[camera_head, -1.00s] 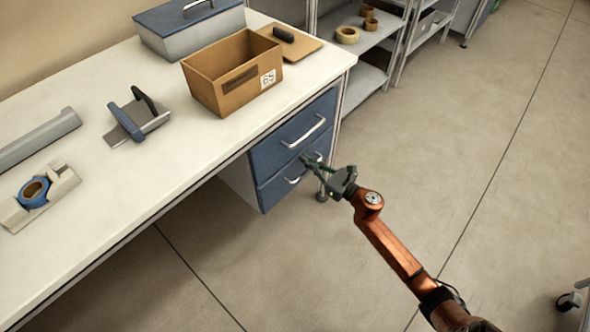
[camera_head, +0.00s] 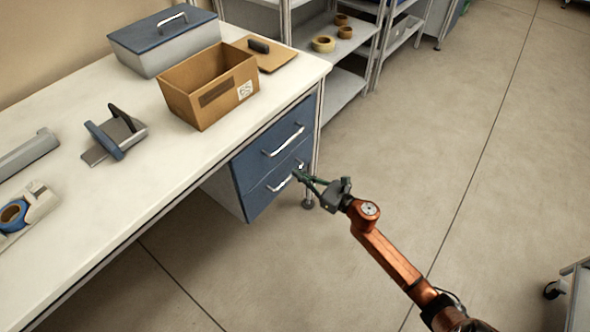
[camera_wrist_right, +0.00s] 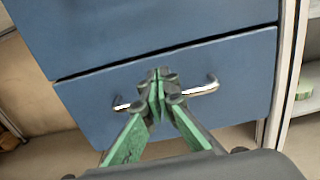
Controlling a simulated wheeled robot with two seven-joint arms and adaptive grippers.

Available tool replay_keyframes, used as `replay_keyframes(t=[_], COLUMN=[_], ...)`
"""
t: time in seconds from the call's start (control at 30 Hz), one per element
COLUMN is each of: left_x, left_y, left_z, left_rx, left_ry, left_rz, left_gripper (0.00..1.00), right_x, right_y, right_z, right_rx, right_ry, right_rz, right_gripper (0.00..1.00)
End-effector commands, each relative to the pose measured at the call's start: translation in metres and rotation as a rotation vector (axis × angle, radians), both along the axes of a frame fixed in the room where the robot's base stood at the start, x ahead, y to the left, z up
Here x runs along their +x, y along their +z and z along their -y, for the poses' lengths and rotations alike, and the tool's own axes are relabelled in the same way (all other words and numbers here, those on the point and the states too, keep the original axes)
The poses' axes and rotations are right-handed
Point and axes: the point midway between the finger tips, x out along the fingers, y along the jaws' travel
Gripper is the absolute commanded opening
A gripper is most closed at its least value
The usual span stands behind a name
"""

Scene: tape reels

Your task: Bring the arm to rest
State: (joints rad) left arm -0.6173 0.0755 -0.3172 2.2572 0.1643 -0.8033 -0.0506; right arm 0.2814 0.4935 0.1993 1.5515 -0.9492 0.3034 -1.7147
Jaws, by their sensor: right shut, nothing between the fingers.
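My right gripper (camera_head: 299,174) is in front of the blue drawer unit under the table, close to the lower drawer's handle. In the right wrist view its green fingers (camera_wrist_right: 156,88) are together and empty. They cover the middle of the silver handle (camera_wrist_right: 201,90) on the lower drawer (camera_wrist_right: 240,75); I cannot tell whether they touch it. Both drawers look closed in the head view, the upper drawer (camera_head: 262,148) with its own silver handle (camera_head: 284,142). My left gripper is not in view.
The white table (camera_head: 150,175) holds an open cardboard box (camera_head: 186,98), a blue-lidded case (camera_head: 165,45), a blue-handled tool (camera_head: 106,140) and a tape dispenser (camera_head: 38,205). A shelf (camera_head: 345,85) with tape rolls stands behind.

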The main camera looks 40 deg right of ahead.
Motion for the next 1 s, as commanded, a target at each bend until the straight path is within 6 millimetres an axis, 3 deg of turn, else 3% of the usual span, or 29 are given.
replay_keyframes(t=[0.03,0.2,0.4,0.83,0.93,1.0], left_x=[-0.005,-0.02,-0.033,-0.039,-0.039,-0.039], left_y=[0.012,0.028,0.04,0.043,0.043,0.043], left_z=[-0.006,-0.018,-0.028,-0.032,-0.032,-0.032], left_rx=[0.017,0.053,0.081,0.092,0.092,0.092], left_ry=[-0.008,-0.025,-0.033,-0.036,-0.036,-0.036], left_rz=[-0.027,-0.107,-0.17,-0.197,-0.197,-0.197], left_gripper=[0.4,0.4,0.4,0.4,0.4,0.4], right_x=[-0.014,-0.051,-0.081,-0.091,-0.1,-0.115], right_y=[0.005,0.005,0.003,0.0,-0.008,-0.021], right_z=[0.003,0.01,0.016,0.018,0.018,0.02], right_rx=[0.005,0.005,0.004,0.015,0.125,0.298], right_ry=[-0.004,-0.003,-0.002,-0.005,-0.046,-0.112], right_rz=[0.002,0.002,0.0,-0.004,-0.033,-0.077], right_gripper=[0.0,0.0,0.0,0.0,0.0,0.0])
